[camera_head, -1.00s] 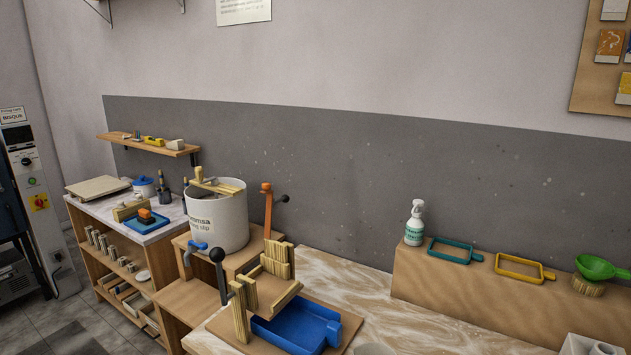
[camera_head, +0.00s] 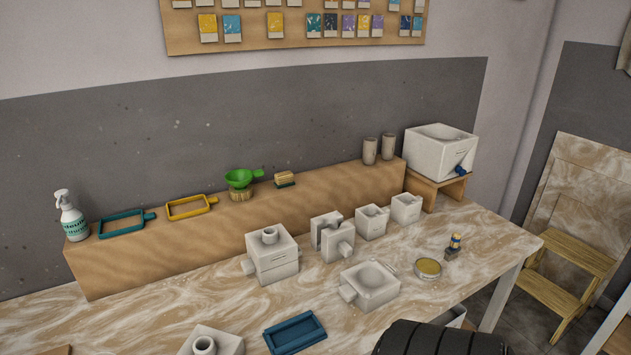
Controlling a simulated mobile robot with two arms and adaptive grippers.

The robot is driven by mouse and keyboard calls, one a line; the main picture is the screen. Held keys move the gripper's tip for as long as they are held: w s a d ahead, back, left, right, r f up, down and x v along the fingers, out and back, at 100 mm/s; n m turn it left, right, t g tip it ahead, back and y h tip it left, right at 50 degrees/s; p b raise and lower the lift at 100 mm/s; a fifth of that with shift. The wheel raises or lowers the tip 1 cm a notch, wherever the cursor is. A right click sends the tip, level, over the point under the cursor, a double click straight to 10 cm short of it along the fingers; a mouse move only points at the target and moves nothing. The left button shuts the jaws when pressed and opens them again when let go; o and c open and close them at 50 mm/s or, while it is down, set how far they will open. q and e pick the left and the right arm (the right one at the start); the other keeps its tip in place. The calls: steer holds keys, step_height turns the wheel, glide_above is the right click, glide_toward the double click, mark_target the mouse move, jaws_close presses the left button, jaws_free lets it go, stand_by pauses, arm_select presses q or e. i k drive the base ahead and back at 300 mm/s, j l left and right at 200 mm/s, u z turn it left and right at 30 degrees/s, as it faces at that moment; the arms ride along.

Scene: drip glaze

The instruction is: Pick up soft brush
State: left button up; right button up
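I cannot tell for certain which thing is the soft brush. A small upright item with a dark lower part and a yellow and blue top (camera_head: 454,243) stands on the marbled table at the right, beside a round yellow-topped tin (camera_head: 428,268). A small tan block with a dark green band (camera_head: 285,179) lies on the raised wooden ledge. A green scoop (camera_head: 239,178) rests on a round bristly tan piece (camera_head: 241,195) on the same ledge. Neither gripper is in view.
White plaster moulds (camera_head: 272,258) and a white basin (camera_head: 371,283) stand mid-table. A blue tray (camera_head: 295,332) lies at the front. A large white container (camera_head: 440,151) stands at the back right. The left of the table (camera_head: 130,318) is mostly clear.

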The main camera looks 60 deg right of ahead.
mark_target(452, 251)
steer(key=z, duration=2.85)
